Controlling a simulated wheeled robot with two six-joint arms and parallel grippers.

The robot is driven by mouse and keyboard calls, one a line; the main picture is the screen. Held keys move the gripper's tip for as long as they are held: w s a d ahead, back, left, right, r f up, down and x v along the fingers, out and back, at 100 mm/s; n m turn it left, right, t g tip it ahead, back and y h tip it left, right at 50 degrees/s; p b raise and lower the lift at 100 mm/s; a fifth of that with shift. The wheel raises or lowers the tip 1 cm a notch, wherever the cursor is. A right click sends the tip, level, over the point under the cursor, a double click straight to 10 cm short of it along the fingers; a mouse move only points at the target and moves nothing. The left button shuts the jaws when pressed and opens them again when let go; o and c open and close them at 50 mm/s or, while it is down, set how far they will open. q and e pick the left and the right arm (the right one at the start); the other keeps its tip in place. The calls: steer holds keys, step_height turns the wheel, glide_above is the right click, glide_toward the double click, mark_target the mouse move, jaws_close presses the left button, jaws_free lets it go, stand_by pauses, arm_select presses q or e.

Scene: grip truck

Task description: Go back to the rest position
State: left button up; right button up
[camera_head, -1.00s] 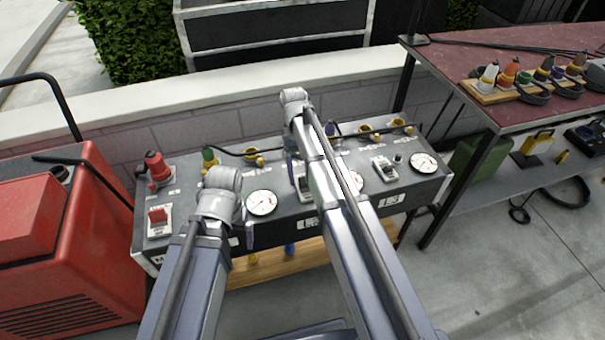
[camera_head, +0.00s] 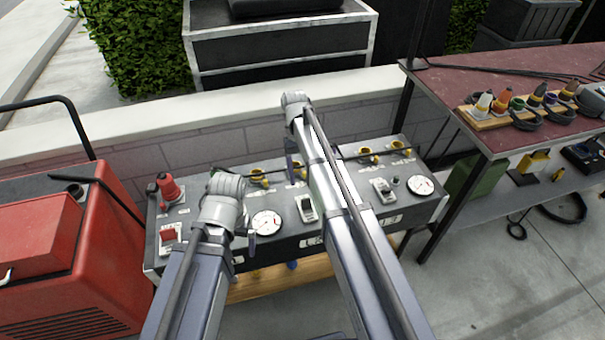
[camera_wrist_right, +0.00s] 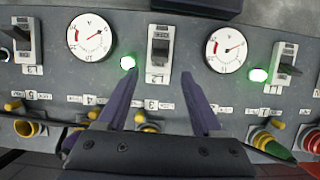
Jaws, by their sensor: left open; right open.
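My left gripper (camera_head: 251,242) hangs in front of the control panel (camera_head: 347,228), mostly hidden behind its wrist in the head view. My right gripper (camera_wrist_right: 165,86) shows in the right wrist view with its two purple fingers spread and nothing between them. It is above the panel, near a switch (camera_wrist_right: 160,46) between two white gauges. In the head view its arm crosses the panel's middle, and the fingers are largely hidden. A red plug (camera_head: 169,188) stands at the panel's left end.
A red machine (camera_head: 55,255) with a black handle stands close on the left. A dark red-topped table (camera_head: 500,130) with several coloured plugs stands at the right. A low wall (camera_head: 150,155) runs behind the panel. Two green lamps (camera_wrist_right: 127,63) (camera_wrist_right: 258,75) are lit.

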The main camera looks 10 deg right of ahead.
arm_select(q)
step_height(320, 180, up, 11)
steer(key=p, duration=1.1)
arm_select(e)
steer(key=s+a+r+n+t, duration=0.1)
steer(key=s+a+r, duration=0.2)
steer(key=s, duration=0.3)
steer(key=s+a+r+n+t, duration=0.1)
steer(key=s+a+r, duration=0.2)
steer(key=s, duration=0.3)
steer(key=s+a+r+n+t+h, duration=0.1)
steer(key=s+a+r+t, duration=0.1)
steer(key=s, duration=0.4)
steer(key=shift+s+a+r, duration=0.25)
steer(key=shift+a+r, duration=0.55)
steer(key=shift+a, duration=0.35)
arm_select(q)
steer(key=shift+c, duration=0.3)
arm_select(e)
steer(key=shift+c, duration=0.3)
